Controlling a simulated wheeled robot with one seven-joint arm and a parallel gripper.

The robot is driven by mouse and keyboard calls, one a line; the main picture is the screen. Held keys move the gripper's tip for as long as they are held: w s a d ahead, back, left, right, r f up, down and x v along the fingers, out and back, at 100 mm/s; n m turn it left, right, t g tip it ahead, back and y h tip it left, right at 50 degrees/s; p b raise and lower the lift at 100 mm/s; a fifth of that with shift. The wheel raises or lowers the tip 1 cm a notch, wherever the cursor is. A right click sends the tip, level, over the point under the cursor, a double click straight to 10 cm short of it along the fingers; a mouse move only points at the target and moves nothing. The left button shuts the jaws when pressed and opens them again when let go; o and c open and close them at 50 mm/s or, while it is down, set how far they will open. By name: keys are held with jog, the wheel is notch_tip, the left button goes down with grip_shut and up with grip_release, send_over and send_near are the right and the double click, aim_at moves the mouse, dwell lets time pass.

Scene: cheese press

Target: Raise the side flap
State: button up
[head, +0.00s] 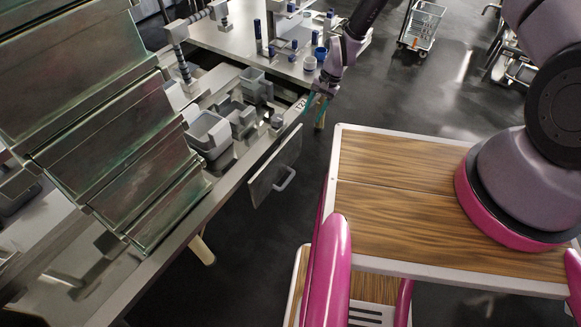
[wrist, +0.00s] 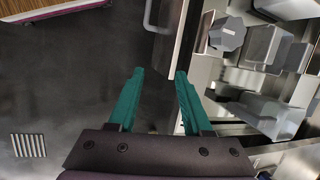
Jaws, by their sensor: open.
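The side flap (head: 272,168) looks like a flat grey panel with a pale handle (head: 286,180), at the right side edge of the metal bench. I cannot tell its exact tilt. In the wrist view its handle (wrist: 149,18) shows at the top, with the panel (wrist: 178,38) seen nearly edge-on. My gripper (head: 318,104) is above and beyond the flap's far end in the head view, apart from the handle. In the wrist view my gripper (wrist: 158,72) has its two teal fingers spread with nothing between them, below the handle.
The cheese press bench (head: 150,258) carries large tilted metal panels (head: 105,130) and grey bins (head: 208,133). A table (head: 240,40) with small blue and white items stands behind. A cart (head: 422,24) is farther back. Open dark floor (head: 245,240) lies beside the flap.

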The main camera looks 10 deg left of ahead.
jog(key=g, duration=0.1)
send_near(289, 179)
jog(key=shift+m, duration=0.3)
jog(key=x, duration=0.8)
grip_shut()
dwell(0.8)
